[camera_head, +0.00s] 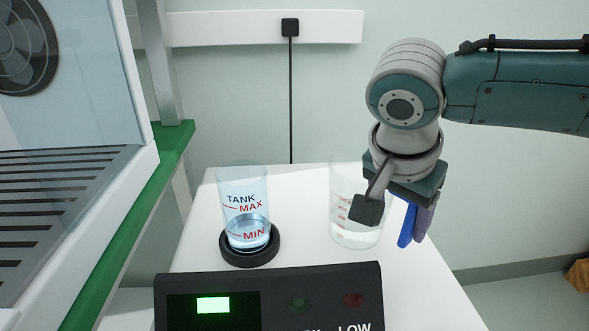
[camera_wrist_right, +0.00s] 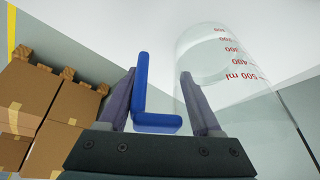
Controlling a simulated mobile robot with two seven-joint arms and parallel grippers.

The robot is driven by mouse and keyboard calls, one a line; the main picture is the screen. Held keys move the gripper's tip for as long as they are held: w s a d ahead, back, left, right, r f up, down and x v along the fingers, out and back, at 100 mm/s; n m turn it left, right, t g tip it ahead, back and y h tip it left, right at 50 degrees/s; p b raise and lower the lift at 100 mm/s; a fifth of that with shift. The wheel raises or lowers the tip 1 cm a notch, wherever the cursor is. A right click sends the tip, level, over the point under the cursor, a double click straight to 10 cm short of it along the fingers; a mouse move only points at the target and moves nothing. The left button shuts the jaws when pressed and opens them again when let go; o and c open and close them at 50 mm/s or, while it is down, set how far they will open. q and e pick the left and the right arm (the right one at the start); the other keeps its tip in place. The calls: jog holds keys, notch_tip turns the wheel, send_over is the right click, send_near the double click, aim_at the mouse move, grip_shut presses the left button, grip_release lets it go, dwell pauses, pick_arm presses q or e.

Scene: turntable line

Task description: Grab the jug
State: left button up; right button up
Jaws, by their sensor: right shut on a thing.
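The jug (camera_head: 350,232) is a clear vessel with red scale marks and what looks like clear liquid low inside. It appears upright at the white table, partly hidden behind my right wrist; I cannot tell whether it touches the surface. Its blue handle (camera_head: 406,225) points right. My right gripper (camera_head: 415,215) is shut on this handle. In the right wrist view the blue handle (camera_wrist_right: 143,92) lies between the two grey fingers, with the jug's clear wall (camera_wrist_right: 245,100) and scale to the right. My left gripper is not in view.
A clear tank (camera_head: 244,205) marked MAX and MIN, holding water, stands in a black ring left of the jug. A black control box (camera_head: 270,285) is in front. A green-edged machine (camera_head: 130,225) stands at left. Cardboard boxes (camera_wrist_right: 45,95) show in the wrist view.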

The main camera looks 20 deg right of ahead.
grip_shut()
jog(key=shift+r, duration=0.1)
dwell(0.6)
